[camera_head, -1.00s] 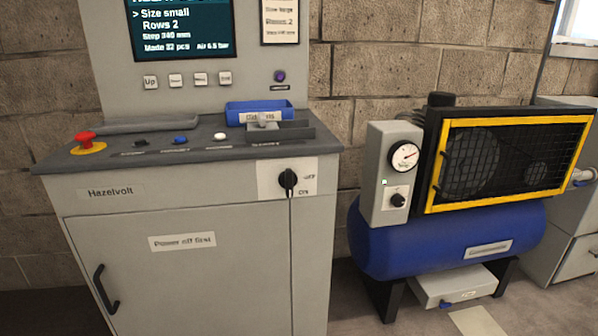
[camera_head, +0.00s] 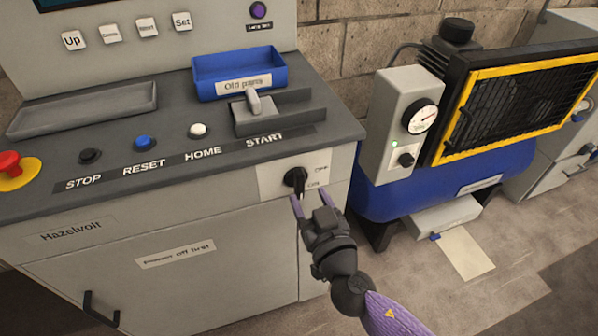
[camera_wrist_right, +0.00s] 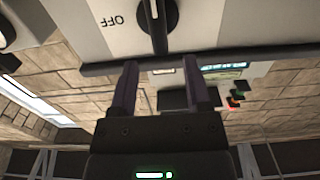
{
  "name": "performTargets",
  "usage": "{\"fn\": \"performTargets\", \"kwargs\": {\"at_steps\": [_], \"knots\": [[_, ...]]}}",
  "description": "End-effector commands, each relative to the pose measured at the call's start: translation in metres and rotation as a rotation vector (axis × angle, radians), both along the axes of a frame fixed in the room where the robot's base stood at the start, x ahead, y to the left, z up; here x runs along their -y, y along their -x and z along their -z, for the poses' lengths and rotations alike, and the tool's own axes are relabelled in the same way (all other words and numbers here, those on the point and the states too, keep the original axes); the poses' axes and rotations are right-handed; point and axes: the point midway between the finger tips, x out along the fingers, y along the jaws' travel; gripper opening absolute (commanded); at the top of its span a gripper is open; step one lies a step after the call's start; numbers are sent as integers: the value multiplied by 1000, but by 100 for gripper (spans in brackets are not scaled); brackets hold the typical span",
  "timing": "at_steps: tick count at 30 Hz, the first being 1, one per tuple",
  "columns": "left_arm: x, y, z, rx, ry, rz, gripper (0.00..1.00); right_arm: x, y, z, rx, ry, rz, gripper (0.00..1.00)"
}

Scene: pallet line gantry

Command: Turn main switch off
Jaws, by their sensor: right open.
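The main switch is a black rotary knob (camera_head: 296,178) on a pale plate (camera_head: 267,180) at the right of the grey cabinet's front. OFF and ON labels stand to its right, OFF above ON. In the right wrist view the knob (camera_wrist_right: 158,22) is cut off by the top edge. Its white mark points toward that edge, away from the OFF print (camera_wrist_right: 112,20). My right gripper (camera_head: 311,202) is open and empty, its purple fingertips just below the knob. In the wrist view the fingers (camera_wrist_right: 161,65) are spread, with the knob lined up between them. My left gripper is out of view.
The cabinet top (camera_head: 60,143) overhangs the switch and carries a red stop button (camera_head: 9,164), several push buttons, a START lever (camera_head: 254,103) and a blue bin (camera_head: 240,72). A blue compressor (camera_head: 400,195) stands to the right. The floor in front is clear.

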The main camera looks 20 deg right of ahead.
Motion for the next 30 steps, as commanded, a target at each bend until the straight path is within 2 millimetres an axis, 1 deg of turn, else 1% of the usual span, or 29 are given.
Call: {"fn": "performTargets", "kwargs": {"at_steps": [1, 3, 6, 10, 17, 20, 21, 23, 24, 26, 30], "knots": [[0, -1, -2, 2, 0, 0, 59, 0, -12, -2, 4, 1, 1, 62], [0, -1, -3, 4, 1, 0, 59, -1, -26, -2, 3, 2, 0, 62], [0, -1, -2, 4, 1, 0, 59, -1, -40, 0, 0, 1, 0, 62], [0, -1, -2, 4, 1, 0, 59, -2, -48, 1, -2, 1, 0, 62], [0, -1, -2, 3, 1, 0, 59, -2, -49, 1, -3, 0, 0, 62], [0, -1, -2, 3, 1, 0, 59, -2, -49, 1, -3, 1, 0, 43], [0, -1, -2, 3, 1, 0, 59, -2, -49, 1, -3, 1, 0, 34], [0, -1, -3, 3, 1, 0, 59, -2, -49, 1, -3, 1, 0, 22], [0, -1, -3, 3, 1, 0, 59, -2, -49, 1, -3, 1, 0, 13], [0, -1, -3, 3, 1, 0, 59, -2, -49, 1, -3, 1, 0, 0], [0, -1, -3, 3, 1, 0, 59, -2, -49, 1, -3, 1, 0, 0]]}}
